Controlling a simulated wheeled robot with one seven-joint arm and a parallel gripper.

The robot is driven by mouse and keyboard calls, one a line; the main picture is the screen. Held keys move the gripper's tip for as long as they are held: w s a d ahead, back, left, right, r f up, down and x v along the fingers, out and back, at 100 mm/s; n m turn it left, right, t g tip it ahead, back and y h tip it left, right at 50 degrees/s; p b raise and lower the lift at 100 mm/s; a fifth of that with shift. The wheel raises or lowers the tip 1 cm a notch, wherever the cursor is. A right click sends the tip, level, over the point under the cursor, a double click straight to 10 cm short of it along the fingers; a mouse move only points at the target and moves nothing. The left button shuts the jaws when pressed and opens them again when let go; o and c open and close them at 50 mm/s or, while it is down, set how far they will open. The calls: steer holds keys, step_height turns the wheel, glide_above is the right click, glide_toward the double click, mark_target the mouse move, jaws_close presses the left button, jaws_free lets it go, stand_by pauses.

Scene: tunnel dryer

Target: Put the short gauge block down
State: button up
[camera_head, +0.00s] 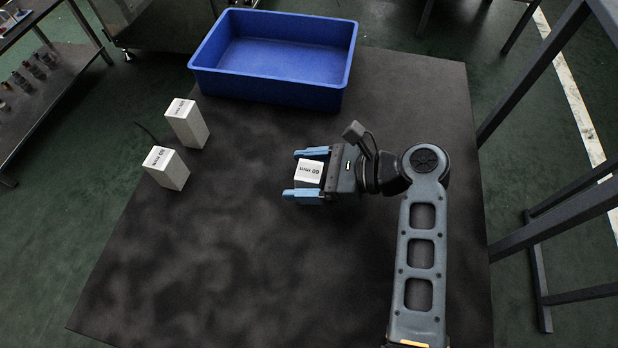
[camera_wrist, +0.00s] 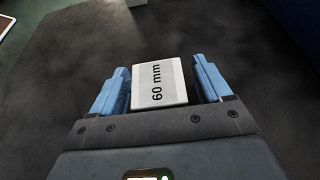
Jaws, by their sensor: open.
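The short gauge block, a white block marked 60 mm (camera_head: 310,170), stands on the dark table between my gripper's blue fingers. My gripper (camera_head: 300,172) is open around it, with a gap between the block and each finger. In the wrist view the 60 mm block (camera_wrist: 160,82) shows label up between the two open fingers (camera_wrist: 160,88), with a narrow gap on either side. Its lower part is hidden by the gripper in both views.
Two taller white gauge blocks (camera_head: 187,123) (camera_head: 167,168) stand near the table's left edge. An empty blue bin (camera_head: 270,98) sits at the back. The dark table (camera_head: 230,270) is clear in front. Dark metal frames (camera_head: 560,220) stand off to the right.

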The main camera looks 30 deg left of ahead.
steer(key=shift+s+a+f, duration=0.1)
steer(key=shift+a+f, duration=0.1)
steer(key=shift+a, duration=0.2)
